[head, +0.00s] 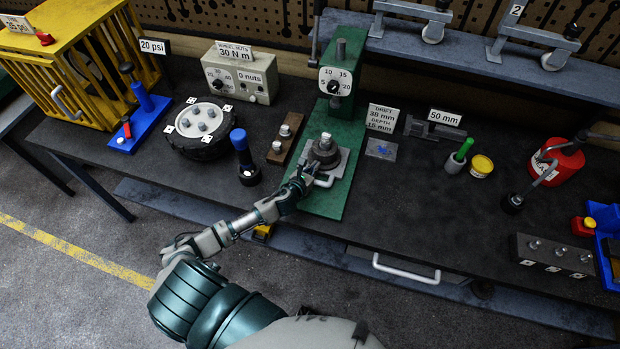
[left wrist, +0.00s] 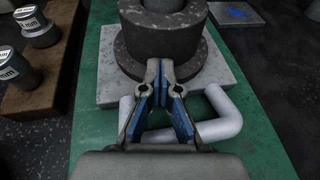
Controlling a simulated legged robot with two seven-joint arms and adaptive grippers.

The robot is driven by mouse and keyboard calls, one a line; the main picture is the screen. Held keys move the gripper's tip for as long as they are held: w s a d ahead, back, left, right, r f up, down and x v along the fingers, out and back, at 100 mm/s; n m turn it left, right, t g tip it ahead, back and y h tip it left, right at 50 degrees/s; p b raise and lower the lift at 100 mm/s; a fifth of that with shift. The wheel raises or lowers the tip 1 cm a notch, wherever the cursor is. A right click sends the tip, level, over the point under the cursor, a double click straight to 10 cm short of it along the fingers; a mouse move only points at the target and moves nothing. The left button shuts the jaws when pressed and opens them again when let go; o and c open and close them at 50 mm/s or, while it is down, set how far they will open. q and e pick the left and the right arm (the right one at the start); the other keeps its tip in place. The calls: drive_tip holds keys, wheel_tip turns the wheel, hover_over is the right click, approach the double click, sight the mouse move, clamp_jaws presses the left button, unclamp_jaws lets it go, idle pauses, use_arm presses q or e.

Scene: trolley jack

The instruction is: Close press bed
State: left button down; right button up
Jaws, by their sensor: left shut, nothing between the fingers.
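The press is green with a dial on its column (head: 336,85) and a green base (head: 322,203). Its grey square bed (head: 338,166) carries a dark round stepped part (head: 324,150). In the left wrist view the bed (left wrist: 108,88) has a pale bar handle (left wrist: 222,118) at its front, and the dark part (left wrist: 170,40) sits on top. My left gripper (head: 299,180) is at the bed's front edge, over the handle. In the left wrist view the left gripper (left wrist: 160,72) is shut and empty, its tips close to the dark part; contact is unclear. My right gripper is out of view.
A wooden block with metal pieces (head: 285,138) and a blue-topped tool (head: 243,157) stand left of the press. A 38 mm sign (head: 382,118), a green-handled item in a cup (head: 459,156) and a red can (head: 558,162) are to the right.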

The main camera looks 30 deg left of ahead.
use_arm(q)
drive_tip(key=w+a, duration=0.1)
drive_tip(key=w, duration=0.3)
drive_tip(key=w+a, duration=0.1)
drive_tip(key=w, duration=0.3)
drive_tip(key=w+a+b, duration=0.1)
drive_tip(key=w, duration=0.3)
drive_tip(key=shift+w+a+f, duration=0.1)
drive_tip(key=shift+w+a, duration=0.05)
drive_tip(key=shift+w, duration=0.25)
drive_tip(key=shift+r, duration=0.2)
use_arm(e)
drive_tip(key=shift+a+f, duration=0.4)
use_arm(q)
drive_tip(key=shift+w+r, duration=0.1)
drive_tip(key=shift+r, duration=0.05)
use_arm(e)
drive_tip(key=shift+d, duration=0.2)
